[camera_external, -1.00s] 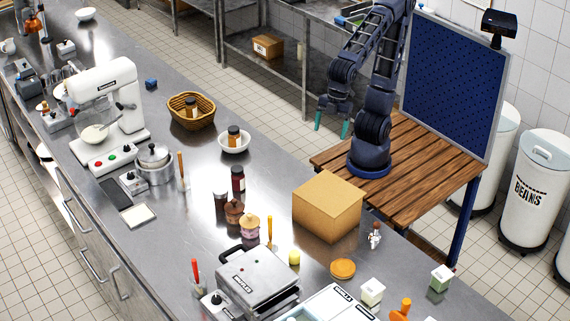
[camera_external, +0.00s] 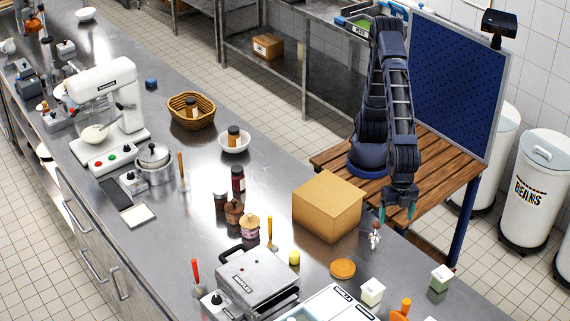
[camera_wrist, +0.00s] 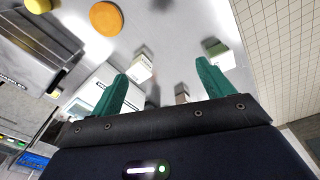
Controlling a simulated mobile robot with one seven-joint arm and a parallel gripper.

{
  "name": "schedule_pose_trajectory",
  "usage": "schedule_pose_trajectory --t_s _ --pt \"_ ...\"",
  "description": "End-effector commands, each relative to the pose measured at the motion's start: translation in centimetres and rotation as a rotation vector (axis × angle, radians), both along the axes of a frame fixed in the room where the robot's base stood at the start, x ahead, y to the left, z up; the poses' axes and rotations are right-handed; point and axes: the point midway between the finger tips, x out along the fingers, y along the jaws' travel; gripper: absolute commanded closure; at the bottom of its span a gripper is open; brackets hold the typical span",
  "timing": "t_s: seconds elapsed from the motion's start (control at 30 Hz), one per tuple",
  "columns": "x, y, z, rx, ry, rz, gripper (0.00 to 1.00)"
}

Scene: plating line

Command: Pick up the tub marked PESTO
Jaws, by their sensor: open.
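Two small square tubs stand near the counter's right edge. One is a green tub with a pale lid (camera_external: 441,279); the other is a whitish tub (camera_external: 372,293). I cannot read PESTO on either, though the green one's colour fits it. In the wrist view the whitish tub (camera_wrist: 139,69) is beside the left fingertip and the green tub (camera_wrist: 220,57) is just beyond the right fingertip. My gripper (camera_external: 397,212) is open and empty, with green fingers (camera_wrist: 162,72). It hangs by the wooden stand's front edge, behind and apart from both tubs.
A cardboard box (camera_external: 328,207) stands left of my gripper. A small white figurine (camera_external: 375,236), an orange disc (camera_external: 343,268), a yellow item (camera_external: 294,258) and a grey press (camera_external: 257,280) stand on the counter. An orange-topped item (camera_external: 401,308) is near the tubs.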

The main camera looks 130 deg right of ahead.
Motion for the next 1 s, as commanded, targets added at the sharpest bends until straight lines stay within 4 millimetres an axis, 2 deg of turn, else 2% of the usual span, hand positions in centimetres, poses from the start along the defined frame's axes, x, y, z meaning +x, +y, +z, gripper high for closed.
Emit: schedule_pose_trajectory --t_s 0.03,0.2,0.3,0.43,0.6,0.77,1.0 --pt "-0.7 2.4 -1.3 -0.009 0.01 0.038 0.2" --pt "-3.5 9.5 -5.1 -0.035 0.033 0.159 0.2" --pt "-5.3 13.0 -7.3 -0.049 0.044 0.22 0.2" --pt "-7.4 16.4 -9.4 -0.061 0.054 0.282 0.2" --pt "-8.8 18.3 -10.8 -0.068 0.059 0.317 0.2" --pt "-8.9 18.5 -11.9 -0.069 0.061 0.321 0.2" --pt "-8.9 18.4 -15.2 -0.07 0.061 0.32 0.2"
